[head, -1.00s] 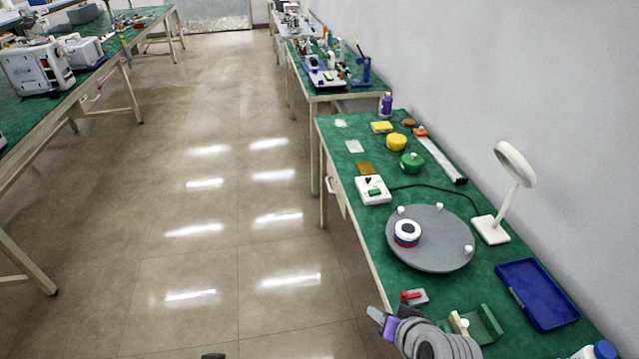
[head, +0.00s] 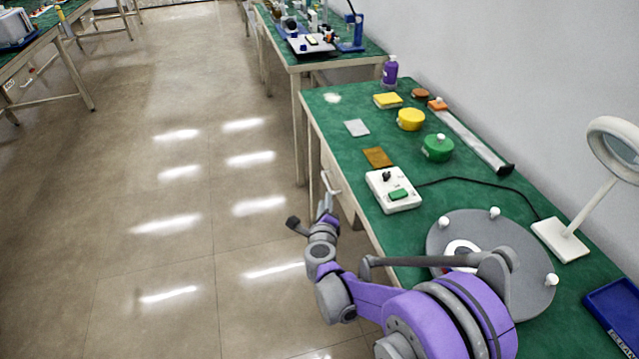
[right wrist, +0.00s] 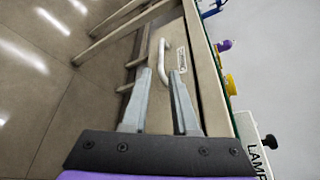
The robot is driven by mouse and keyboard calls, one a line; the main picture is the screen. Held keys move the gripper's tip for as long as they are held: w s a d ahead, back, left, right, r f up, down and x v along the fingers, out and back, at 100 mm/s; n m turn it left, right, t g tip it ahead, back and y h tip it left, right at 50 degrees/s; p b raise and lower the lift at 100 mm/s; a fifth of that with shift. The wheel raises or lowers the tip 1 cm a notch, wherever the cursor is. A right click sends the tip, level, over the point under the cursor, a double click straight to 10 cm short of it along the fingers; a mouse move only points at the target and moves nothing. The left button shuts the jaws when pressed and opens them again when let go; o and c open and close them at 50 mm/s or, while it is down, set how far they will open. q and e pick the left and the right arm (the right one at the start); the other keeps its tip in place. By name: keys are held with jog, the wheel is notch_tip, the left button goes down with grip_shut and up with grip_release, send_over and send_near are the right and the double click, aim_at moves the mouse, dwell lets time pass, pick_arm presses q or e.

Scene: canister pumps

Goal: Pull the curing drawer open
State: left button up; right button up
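The curing drawer (head: 345,197) is in the side of the green-topped bench, and its front looks flush with the bench. Its pale bar handle (head: 331,184) is partly hidden by my right gripper (head: 325,203). In the right wrist view, the handle (right wrist: 163,62) stands just beyond and between the fingertips of my right gripper (right wrist: 162,73). The fingers are apart and do not appear to touch the handle. A small label (right wrist: 182,57) is on the drawer front (right wrist: 180,85) beside the handle. My left gripper is out of view.
A white lamp switch box (head: 393,190) sits near the bench edge above the drawer. A grey turntable (head: 520,240) and white lamp (head: 562,238) stand to the right. Yellow (head: 410,119) and green (head: 437,148) round containers stand behind. The floor (head: 200,240) on the left is clear.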

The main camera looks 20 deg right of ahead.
aim_at(327, 186)
jog(key=b+x, duration=0.1)
jog(key=x, duration=0.8)
jog(key=shift+w+d, duration=0.1)
jog(key=shift+w, duration=0.15)
grip_shut()
dwell(1.0)
